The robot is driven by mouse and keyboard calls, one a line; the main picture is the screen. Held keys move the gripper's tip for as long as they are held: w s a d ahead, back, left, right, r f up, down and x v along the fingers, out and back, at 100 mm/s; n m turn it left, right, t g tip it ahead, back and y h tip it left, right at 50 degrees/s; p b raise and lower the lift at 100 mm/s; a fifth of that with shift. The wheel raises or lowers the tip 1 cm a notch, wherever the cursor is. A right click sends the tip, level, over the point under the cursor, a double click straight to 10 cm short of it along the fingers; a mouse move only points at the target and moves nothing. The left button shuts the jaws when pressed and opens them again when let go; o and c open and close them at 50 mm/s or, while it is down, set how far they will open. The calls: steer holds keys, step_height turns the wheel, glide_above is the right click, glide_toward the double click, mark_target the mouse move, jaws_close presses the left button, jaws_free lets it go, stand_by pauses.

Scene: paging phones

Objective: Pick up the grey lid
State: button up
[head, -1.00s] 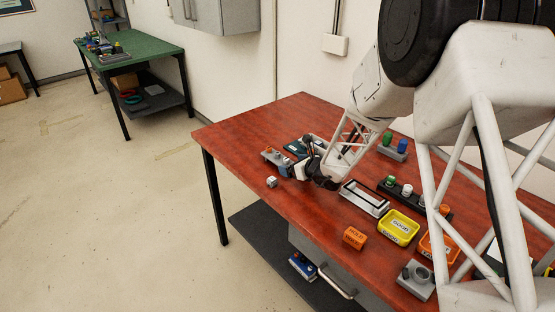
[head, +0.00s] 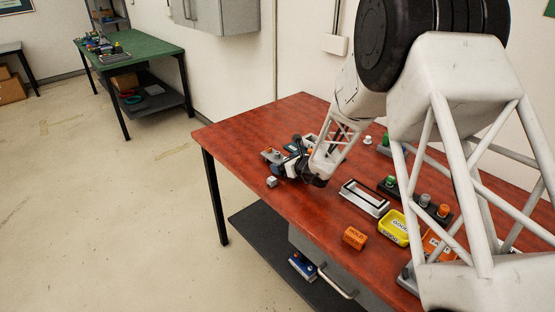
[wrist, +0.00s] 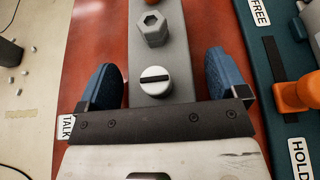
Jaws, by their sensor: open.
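A grey strip (wrist: 178,50) lies below my gripper in the wrist view; its end also shows in the head view (head: 268,154). On it are a light grey round lid with a black bar across its top (wrist: 155,76) and a grey hexagonal piece with a hole (wrist: 152,28). The round one best fits the grey lid. My gripper (wrist: 160,70) is open, its blue fingers on either side of the round lid in the picture, with visible gaps. The height between fingers and lid is hard to tell. In the head view my gripper (head: 291,166) hides part of the strip.
A teal board with an orange part (wrist: 292,95) lies close to the right finger. A small white block (head: 272,182) stands near the table's left edge. A grey tray (head: 365,198), a yellow bin (head: 394,228) and an orange block (head: 354,237) lie to the right.

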mark_target(285, 158)
steer(key=shift+c, duration=0.3)
steer(key=c, duration=1)
steer(key=shift+r, duration=0.1)
steer(key=shift+r, duration=0.75)
step_height(285, 158, up, 2)
steer(key=shift+r, duration=0.1)
steer(key=s+d, duration=0.1)
steer(key=s, duration=0.4)
steer(key=s+d, duration=0.1)
steer(key=s, duration=0.4)
steer(key=s+d+r, duration=0.1)
steer(key=s+d, duration=0.1)
steer(key=s, duration=0.3)
steer(key=shift+s+r, duration=0.1)
steer(key=shift+s, duration=0.15)
steer(key=shift+w, duration=0.15)
